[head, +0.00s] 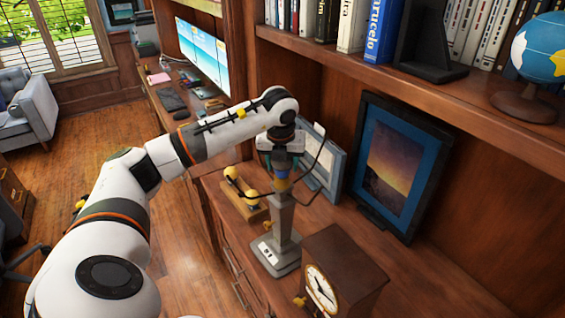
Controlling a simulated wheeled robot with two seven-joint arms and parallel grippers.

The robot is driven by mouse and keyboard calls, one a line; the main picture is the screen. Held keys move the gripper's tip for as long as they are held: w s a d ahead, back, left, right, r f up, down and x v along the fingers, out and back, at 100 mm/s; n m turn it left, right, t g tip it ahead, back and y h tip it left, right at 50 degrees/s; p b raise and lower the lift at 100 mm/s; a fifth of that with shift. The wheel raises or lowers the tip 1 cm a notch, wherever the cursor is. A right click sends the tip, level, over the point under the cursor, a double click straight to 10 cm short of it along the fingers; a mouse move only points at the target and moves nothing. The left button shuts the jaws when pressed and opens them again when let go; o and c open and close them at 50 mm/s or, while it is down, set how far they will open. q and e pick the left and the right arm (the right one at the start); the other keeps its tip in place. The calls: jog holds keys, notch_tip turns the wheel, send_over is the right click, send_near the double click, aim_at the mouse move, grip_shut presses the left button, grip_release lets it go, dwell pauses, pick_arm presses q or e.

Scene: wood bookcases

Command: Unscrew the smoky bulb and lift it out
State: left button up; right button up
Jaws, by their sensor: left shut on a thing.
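A lamp with a square grey post and base (285,228) stands upright on the wood counter. A thin dark wire hoop curves up around its top. My left gripper (282,164) points down at the top of the post, inside the hoop, and is shut on the smoky bulb. The bulb itself is mostly hidden by the fingers, and I cannot tell whether it is still seated in the socket. A small blue and yellow part shows just under the fingers. My right gripper is not in view.
A wooden holder with yellow rounded pieces (243,192) sits left of the lamp. A wooden clock (341,265) stands close at the front right. Picture frames (395,170) lean behind. A bookshelf (430,85) with books and a globe (541,50) overhangs the counter.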

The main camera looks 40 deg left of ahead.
pick_arm(q)
jog(key=shift+r+p, duration=0.4)
jog(key=shift+r, duration=0.3)
dwell(0.8)
jog(key=shift+r+p, duration=1.65)
jog(key=shift+r, duration=0.75)
